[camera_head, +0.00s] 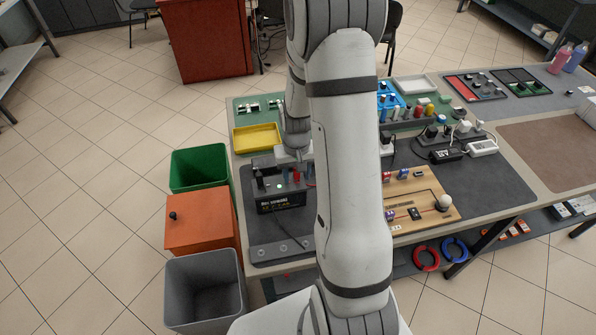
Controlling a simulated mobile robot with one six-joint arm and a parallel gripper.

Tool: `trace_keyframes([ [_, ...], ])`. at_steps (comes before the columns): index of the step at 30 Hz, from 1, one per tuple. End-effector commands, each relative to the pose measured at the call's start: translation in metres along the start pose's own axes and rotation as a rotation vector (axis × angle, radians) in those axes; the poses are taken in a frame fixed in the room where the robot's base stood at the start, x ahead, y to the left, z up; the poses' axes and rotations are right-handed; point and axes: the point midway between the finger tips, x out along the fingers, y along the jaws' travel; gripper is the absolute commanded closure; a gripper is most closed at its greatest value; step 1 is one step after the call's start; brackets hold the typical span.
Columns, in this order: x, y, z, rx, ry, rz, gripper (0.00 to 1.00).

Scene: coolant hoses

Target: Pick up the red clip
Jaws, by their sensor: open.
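A small red piece (296,176), which looks like the red clip, shows at the top of a black battery (281,202) on the dark mat at the table's left end. It is small, and its exact shape and what it grips cannot be made out. My gripper (294,157) is just above and behind the battery, close to the red piece. It is open, but its fingers are small and partly hidden, and contact cannot be told. My own arm hides the area right of the battery.
A yellow tray (256,138) lies behind the battery. A green bin (199,165), an orange box (200,222) and a grey bin (203,290) stand along the table's left side. A wooden board (415,188) with a bulb (445,201) and a power strip (455,138) lie right of my arm.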

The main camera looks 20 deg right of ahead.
Motion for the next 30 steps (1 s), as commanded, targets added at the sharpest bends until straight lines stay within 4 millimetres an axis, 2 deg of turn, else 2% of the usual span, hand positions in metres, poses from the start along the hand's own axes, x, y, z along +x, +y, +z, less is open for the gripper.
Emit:
trace_keyframes([
  [3,-0.0001,0.0001,0.0,0.0,0.0,0.0,0.57],
  [19,-0.0004,0.0006,-0.0001,0.001,0.0,0.0,1.0],
  [30,-0.0022,0.0009,-0.0003,0.002,0.001,0.0,1.0],
])
